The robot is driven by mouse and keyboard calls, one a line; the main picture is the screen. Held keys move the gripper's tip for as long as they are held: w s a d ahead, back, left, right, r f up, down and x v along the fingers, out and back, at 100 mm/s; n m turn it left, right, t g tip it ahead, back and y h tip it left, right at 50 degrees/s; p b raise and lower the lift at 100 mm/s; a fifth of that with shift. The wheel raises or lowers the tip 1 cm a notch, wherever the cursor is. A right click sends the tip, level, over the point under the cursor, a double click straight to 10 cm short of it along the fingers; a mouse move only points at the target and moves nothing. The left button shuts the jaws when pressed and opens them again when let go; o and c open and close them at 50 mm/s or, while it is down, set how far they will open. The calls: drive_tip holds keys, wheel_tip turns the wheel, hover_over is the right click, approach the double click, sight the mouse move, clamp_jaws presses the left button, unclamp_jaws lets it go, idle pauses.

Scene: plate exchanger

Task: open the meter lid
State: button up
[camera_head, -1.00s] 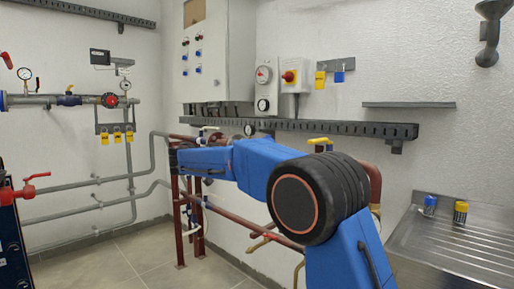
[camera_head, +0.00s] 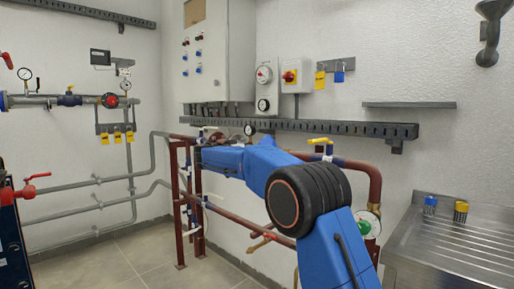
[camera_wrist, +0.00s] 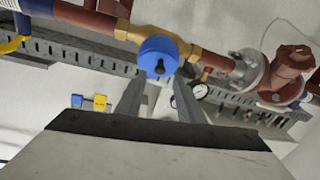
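The meter shows in the wrist view as a round blue lid (camera_wrist: 158,57) on a brass body (camera_wrist: 188,52) in a red-brown pipe line. The blue lid looks closed, with a dark notch on its lower side. My gripper (camera_wrist: 158,97) has its two grey fingers apart, with nothing between them. In the wrist picture the fingertips lie just below the lid, one to each side; I cannot tell whether they touch it. In the head view my blue arm hides the gripper, and I cannot make out the meter there.
A red-brown flanged fitting (camera_wrist: 285,72) sits right of the meter in the wrist view. A grey slotted rail (camera_head: 340,128) runs along the wall behind the pipes. A control cabinet (camera_head: 225,55) hangs above. A steel sink (camera_head: 455,245) stands at the right.

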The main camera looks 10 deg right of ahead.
drive_tip(key=shift+x, duration=2.5)
drive_tip(key=shift+c, duration=0.7)
clamp_jaws()
